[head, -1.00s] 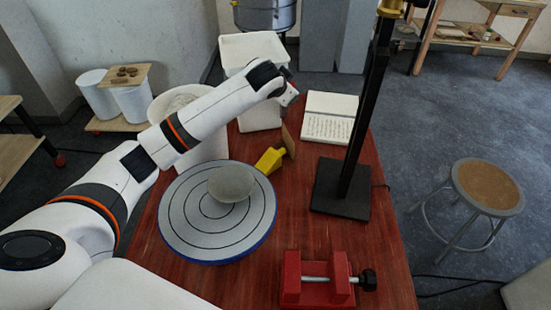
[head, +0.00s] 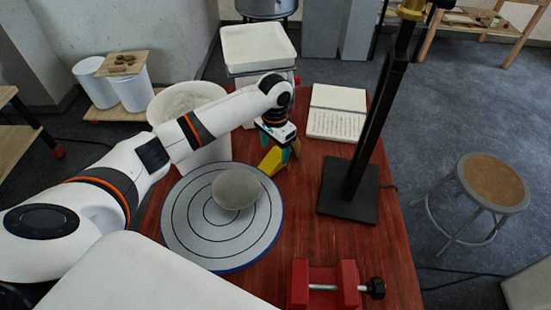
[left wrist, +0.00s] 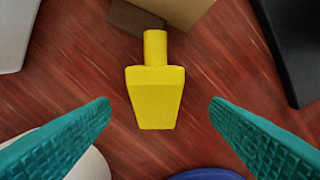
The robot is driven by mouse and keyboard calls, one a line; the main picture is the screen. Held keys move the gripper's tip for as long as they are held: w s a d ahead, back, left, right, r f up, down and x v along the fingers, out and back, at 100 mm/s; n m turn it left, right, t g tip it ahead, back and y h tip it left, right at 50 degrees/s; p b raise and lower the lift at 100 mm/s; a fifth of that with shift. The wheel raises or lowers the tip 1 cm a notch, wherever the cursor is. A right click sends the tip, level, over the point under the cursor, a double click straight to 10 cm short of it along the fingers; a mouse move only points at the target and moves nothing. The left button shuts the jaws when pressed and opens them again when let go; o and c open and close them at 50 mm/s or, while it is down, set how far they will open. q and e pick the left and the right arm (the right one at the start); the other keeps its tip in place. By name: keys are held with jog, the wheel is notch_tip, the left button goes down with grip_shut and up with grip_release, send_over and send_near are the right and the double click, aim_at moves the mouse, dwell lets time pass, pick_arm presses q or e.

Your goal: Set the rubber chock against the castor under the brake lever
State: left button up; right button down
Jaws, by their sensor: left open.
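A yellow wedge-shaped block with a stubby neck, which looks like the chock (head: 271,161), lies on the red table (head: 309,205) beside the wheel disc. In the left wrist view the chock (left wrist: 155,95) lies centred between my teal fingers, its neck pointing away. My left gripper (head: 280,148) is open above it, with a clear gap on both sides and no contact. A small red part (head: 297,80) shows beside the white trays; I cannot tell whether it is a castor or a lever. My right gripper is not in view.
A black stand (head: 350,203), an open book (head: 336,112) and a red vise (head: 299,283) are on the table.

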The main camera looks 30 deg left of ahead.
aim_at(274, 157)
pick_arm(q)
jog(key=shift+w+a+f+p, duration=0.1)
jog(key=shift+f+p, duration=0.15)
jog(key=shift+f, duration=1.15)
jog(key=shift+w+a+f+p, duration=0.1)
jog(key=shift+f+p, duration=0.1)
jog(key=shift+f, duration=1.15)
jog(key=shift+r, duration=0.1)
jog(key=c, duration=1.2)
